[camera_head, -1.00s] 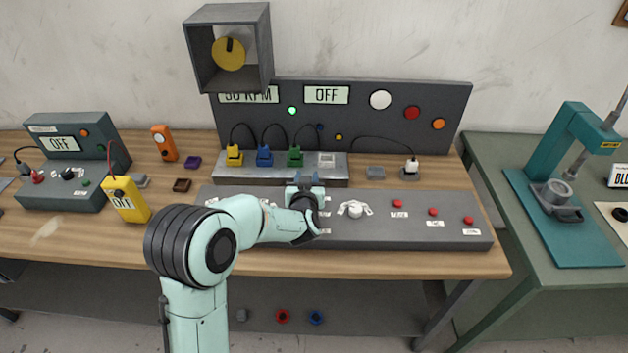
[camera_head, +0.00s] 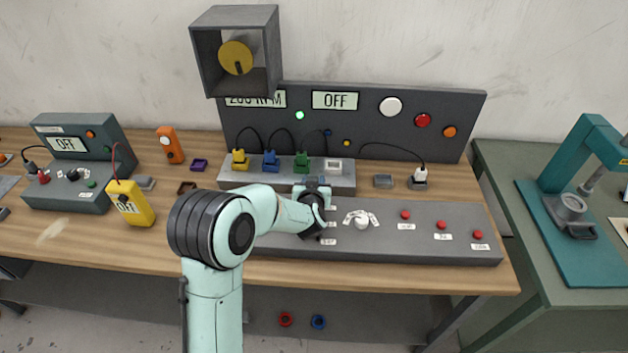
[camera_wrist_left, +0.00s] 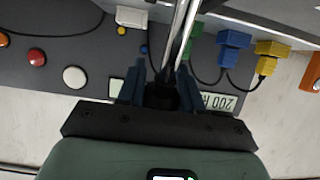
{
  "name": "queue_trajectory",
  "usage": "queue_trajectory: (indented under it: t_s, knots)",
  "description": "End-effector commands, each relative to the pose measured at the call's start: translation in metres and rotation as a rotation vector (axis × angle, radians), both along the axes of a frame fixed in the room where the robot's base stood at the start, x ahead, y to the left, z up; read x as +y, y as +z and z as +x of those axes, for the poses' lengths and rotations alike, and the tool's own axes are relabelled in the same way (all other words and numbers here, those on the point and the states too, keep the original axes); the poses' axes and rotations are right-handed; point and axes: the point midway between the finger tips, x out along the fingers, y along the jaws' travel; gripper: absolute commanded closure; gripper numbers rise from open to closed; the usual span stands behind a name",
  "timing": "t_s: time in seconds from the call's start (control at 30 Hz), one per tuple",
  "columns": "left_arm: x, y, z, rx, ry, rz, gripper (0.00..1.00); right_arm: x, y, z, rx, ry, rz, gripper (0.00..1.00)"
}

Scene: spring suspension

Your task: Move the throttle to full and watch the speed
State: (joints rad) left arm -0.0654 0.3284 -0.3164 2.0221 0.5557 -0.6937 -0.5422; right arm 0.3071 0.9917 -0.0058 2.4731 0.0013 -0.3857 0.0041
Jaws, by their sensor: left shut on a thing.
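My left gripper (camera_head: 316,186) is over the grey control panel (camera_head: 440,250), left of the white knob (camera_head: 361,221). It hides what it holds in the head view. In the left wrist view my gripper (camera_wrist_left: 160,85) is shut around a slim metallic lever (camera_wrist_left: 180,35), which I take to be the throttle. The speed display (camera_head: 262,100) on the back panel appears to read 200 RPM, partly covered by the box. A green lamp (camera_head: 299,115) is lit. My right gripper is not in view.
A dark open box (camera_head: 275,50) holds a yellow disc (camera_head: 236,58). Yellow, blue and green plugs (camera_head: 302,165) stand behind the panel. A yellow meter (camera_head: 130,204) is at the left. A green press (camera_head: 575,205) stands on the right table.

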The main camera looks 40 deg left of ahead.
Motion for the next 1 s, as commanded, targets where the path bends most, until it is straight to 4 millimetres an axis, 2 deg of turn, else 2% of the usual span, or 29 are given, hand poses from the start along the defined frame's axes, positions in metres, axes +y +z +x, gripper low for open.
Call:
queue_trajectory:
  t_s: [0.03,0.27,0.3,0.33,0.37,0.73,0.87,1.0]
  knots:
    - [-0.003,-0.012,-0.005,0.028,-0.004,-0.012,1.00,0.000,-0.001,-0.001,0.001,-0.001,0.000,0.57]
    - [-0.003,-0.012,-0.005,0.028,-0.004,-0.012,1.00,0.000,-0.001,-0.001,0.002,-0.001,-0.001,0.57]
    - [-0.003,-0.012,-0.005,0.028,-0.004,-0.013,0.55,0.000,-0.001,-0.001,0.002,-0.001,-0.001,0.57]
    - [-0.003,-0.012,-0.005,0.028,-0.005,-0.013,0.45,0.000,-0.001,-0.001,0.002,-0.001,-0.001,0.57]
    - [-0.003,-0.012,-0.005,0.027,-0.005,-0.013,0.43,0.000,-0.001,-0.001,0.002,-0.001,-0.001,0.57]
    - [-0.005,-0.004,-0.007,0.014,-0.004,-0.008,0.43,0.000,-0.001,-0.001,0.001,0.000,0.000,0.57]
    - [-0.014,0.004,-0.022,0.012,-0.006,-0.010,0.43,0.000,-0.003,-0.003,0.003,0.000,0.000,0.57]
    - [-0.030,0.016,-0.047,0.013,-0.006,-0.011,0.43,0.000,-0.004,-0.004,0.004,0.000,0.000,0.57]
